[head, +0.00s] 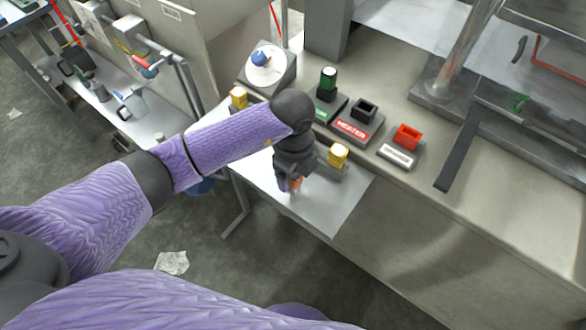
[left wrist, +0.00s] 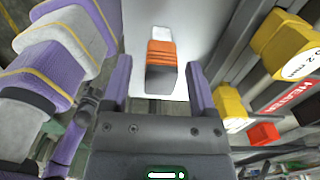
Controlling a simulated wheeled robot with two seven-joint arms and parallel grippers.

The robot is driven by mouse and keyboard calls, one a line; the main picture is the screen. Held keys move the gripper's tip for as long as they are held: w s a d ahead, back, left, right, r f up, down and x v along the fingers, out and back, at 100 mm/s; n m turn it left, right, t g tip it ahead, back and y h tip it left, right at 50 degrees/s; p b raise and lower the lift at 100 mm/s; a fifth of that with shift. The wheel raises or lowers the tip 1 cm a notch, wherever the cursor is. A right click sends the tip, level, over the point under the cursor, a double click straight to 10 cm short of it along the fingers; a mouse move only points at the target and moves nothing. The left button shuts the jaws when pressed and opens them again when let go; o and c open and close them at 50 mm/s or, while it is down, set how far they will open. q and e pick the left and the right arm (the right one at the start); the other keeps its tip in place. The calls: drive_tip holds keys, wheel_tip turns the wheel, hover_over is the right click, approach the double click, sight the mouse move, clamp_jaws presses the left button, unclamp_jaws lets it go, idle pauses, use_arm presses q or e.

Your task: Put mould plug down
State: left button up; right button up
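The mould plug, which I take to be the orange ribbed piece with a grey block end and a pale tip, shows in the left wrist view (left wrist: 161,52) against a white surface. In the head view only a bit of orange (head: 296,183) shows at my left gripper (head: 290,186), which points down over the white shelf (head: 335,205). In the left wrist view the two fingers of my left gripper (left wrist: 158,88) stand apart, with a gap on each side of the plug. I cannot tell whether the plug rests on the shelf. My right gripper is not in view.
Yellow blocks (head: 338,155) (head: 238,97) stand at the shelf's back edge. Behind are a green knob (head: 327,84), a HEATER switch (head: 363,109) and a red switch (head: 407,137). The shelf's front right is clear. A side bench (head: 150,125) with jugs stands left.

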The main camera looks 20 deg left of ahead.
use_arm(q)
wheel_tip(320, 180, up, 12)
drive_tip(key=p, duration=0.3)
drive_tip(key=shift+r, duration=0.2)
